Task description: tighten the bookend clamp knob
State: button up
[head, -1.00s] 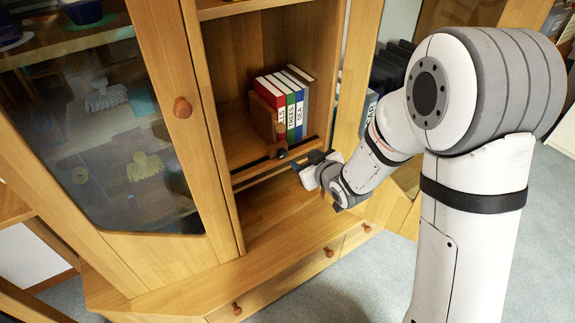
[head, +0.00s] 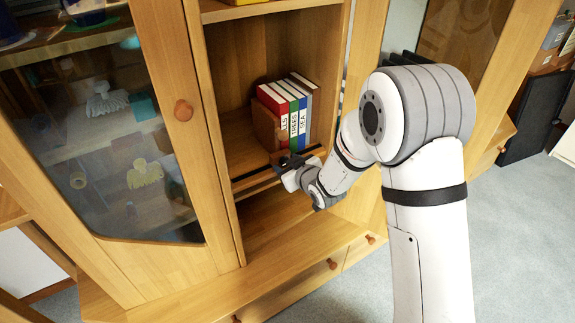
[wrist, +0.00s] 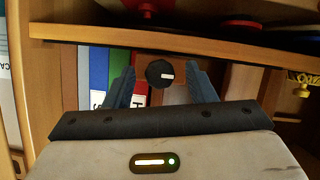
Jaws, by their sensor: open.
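The black round clamp knob (wrist: 159,74) with a pale mark shows in the wrist view, between the two blue-grey fingers of my gripper (head: 286,160). The fingers are open, with a visible gap on each side of the knob. How far the fingertips reach over it in depth I cannot tell. The wooden bookend (head: 265,127) stands upright against the left end of the row of books (head: 294,110) on the shelf. In the head view my gripper hides the knob and covers part of the shelf's front edge.
A dark rail (head: 252,180) runs along the shelf front. The glass cabinet door (head: 110,130) with its round wooden knob (head: 183,109) is to the left. The compartment below the shelf is open. Drawers with round knobs (head: 332,264) sit lower down.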

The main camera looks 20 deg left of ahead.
jog(key=shift+c, duration=0.4)
jog(key=c, duration=0.9)
jog(key=shift+r+p, duration=0.1)
jog(key=shift+p, duration=0.2)
jog(key=shift+w+d+m+g+y+p, duration=0.1)
jog(key=shift+m+g+y+p, duration=0.4)
jog(key=shift+m+p, duration=0.55)
jog(key=shift+w+d+m+g+y+p, duration=0.1)
jog(key=shift+m+g+y+p, duration=0.4)
jog(key=shift+m+p, duration=0.5)
jog(key=shift+a, duration=0.1)
jog(key=o, duration=1)
